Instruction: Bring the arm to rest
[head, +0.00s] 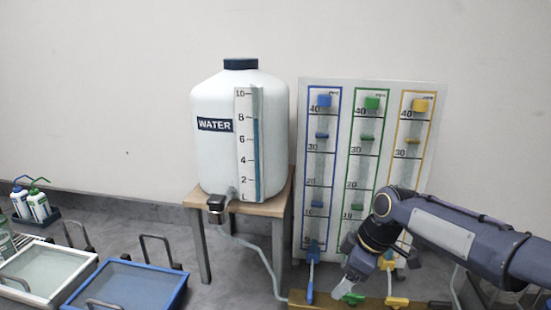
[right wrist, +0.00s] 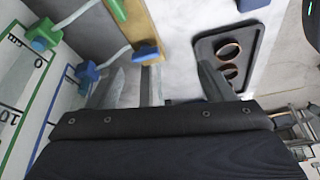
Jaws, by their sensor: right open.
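My right arm comes in from the right, and its right gripper (head: 343,288) points down just above the green lever handle (head: 354,298). The blue lever (head: 310,278) stands to its left and the yellow lever handle (head: 397,302) to its right. In the right wrist view the jaws (right wrist: 160,82) are apart, and I see no thing held between them. The blue handle (right wrist: 147,52) and another handle (right wrist: 117,9) show beyond the fingers, at a wooden beam (right wrist: 142,22). My left gripper is not in view.
A gauge board (head: 342,170) with blue, green and yellow columns stands behind the levers. A white water tank (head: 213,160) sits on a small wooden table (head: 268,206), with a hose (head: 262,255) below. Trays (head: 140,290) and bottles (head: 38,205) are at left.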

